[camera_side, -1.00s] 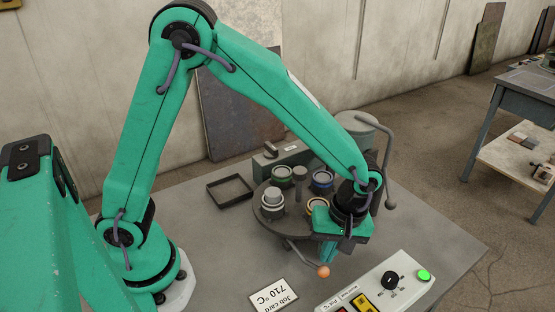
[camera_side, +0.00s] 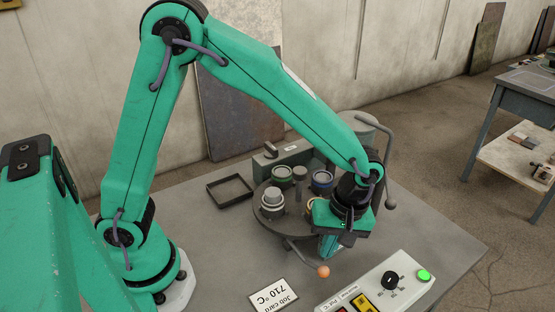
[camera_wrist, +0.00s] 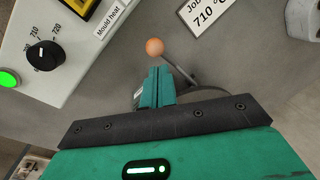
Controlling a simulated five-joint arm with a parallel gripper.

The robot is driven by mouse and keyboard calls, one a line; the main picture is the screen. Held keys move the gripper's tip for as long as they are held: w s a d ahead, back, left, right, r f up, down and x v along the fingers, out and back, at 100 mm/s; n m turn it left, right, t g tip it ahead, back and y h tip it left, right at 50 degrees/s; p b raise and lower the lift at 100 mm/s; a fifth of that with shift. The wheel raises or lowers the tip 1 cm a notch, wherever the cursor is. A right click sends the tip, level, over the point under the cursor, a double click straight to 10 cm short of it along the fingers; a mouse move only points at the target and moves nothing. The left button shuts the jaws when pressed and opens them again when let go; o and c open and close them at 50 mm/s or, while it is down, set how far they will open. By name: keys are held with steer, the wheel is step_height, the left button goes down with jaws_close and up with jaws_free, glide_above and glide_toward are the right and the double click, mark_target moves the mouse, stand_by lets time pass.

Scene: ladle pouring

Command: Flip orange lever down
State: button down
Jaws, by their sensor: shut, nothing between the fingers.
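The orange lever is a dark rod with an orange ball knob (camera_side: 323,271). It juts from under the front of the round turntable, just over the table top. In the wrist view the orange knob (camera_wrist: 154,46) is just beyond my fingertips, and its rod (camera_wrist: 180,72) runs off to the right. My gripper (camera_side: 327,252) is shut and empty, pointing down just above and behind the knob. In the wrist view the fingers (camera_wrist: 159,74) are pressed together. A small gap seems to lie between fingertips and knob, but I cannot tell for certain.
A control panel (camera_side: 375,285) with a black dial (camera_side: 390,280) and green button (camera_side: 424,275) stands at front right. A job card (camera_side: 273,294) lies on the table. The turntable (camera_side: 262,212) carries several cups. An empty black frame (camera_side: 229,190) lies behind left.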

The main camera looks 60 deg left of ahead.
steer(key=shift+r, duration=0.15)
steer(key=w+d+r, duration=0.1)
steer(key=d+r, duration=0.2)
steer(key=r, duration=0.6)
steer(key=shift+w+d, duration=0.15)
steer(key=shift+d, duration=0.15)
steer(key=shift+a, duration=0.1)
steer(key=s+a+r+m+t, duration=0.2)
steer(key=s+a+m, duration=0.2)
steer(key=a, duration=0.3)
steer(key=s+a+r+m+t, duration=0.3)
steer(key=a+m, duration=0.1)
steer(key=a, duration=0.2)
steer(key=s+a+r+m+t+h, duration=0.1)
steer(key=s+a+r+m+t, duration=0.1)
steer(key=a, duration=0.5)
steer(key=s+m, duration=0.1)
steer(key=s, duration=0.1)
steer(key=shift+s+a+r+m+t, duration=0.25)
steer(key=shift+s+a+m+t, duration=0.05)
steer(key=shift+s+m, duration=0.1)
